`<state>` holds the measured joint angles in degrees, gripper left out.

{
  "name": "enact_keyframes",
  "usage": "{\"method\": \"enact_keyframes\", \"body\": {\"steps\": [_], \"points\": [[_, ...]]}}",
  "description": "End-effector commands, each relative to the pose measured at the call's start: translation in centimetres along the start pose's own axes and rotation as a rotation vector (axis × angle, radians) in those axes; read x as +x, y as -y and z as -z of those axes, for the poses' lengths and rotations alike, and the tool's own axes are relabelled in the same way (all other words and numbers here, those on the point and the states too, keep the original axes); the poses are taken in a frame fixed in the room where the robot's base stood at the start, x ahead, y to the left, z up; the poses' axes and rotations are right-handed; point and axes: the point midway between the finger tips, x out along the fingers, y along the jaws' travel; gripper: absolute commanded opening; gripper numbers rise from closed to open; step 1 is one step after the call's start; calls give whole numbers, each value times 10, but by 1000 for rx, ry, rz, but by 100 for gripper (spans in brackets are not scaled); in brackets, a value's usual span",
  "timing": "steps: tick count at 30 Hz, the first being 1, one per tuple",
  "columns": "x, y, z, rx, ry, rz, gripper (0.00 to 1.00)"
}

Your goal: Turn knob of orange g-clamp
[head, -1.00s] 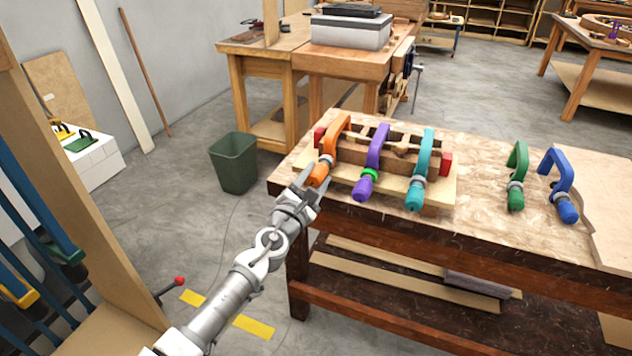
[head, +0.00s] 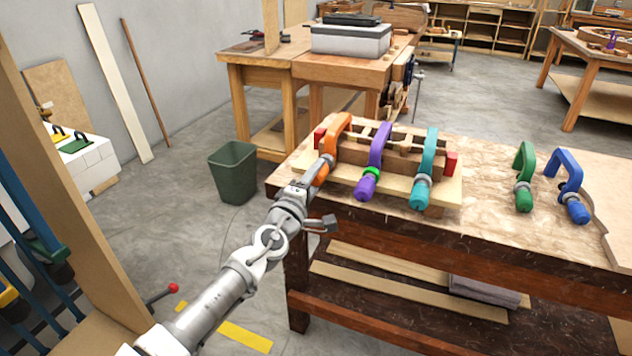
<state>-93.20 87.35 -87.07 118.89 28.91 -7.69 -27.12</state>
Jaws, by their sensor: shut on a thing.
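The orange g-clamp (head: 338,131) stands over the left end of the wooden lamination form (head: 402,168) on the workbench. Its orange knob (head: 321,175) points toward me, down and left, and is partly covered by my gripper. My gripper (head: 316,180) is at the knob and shut on it. The fingertips are small and partly hidden by the wrist. A purple clamp (head: 378,146) and a teal clamp (head: 427,152) sit to the right on the same form.
A green clamp (head: 525,165) and a blue clamp (head: 568,170) lie on the workbench (head: 485,170) at right. A dark green bin (head: 232,172) stands on the floor left of the bench. A wooden upright (head: 75,190) stands near my arm at left.

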Motion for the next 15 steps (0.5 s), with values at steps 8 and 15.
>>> {"method": "enact_keyframes", "body": {"steps": [8, 15], "points": [[0, 2, 0, 265, 0, 0, 0], [0, 2, 0, 492, 1, 0, 0]]}}
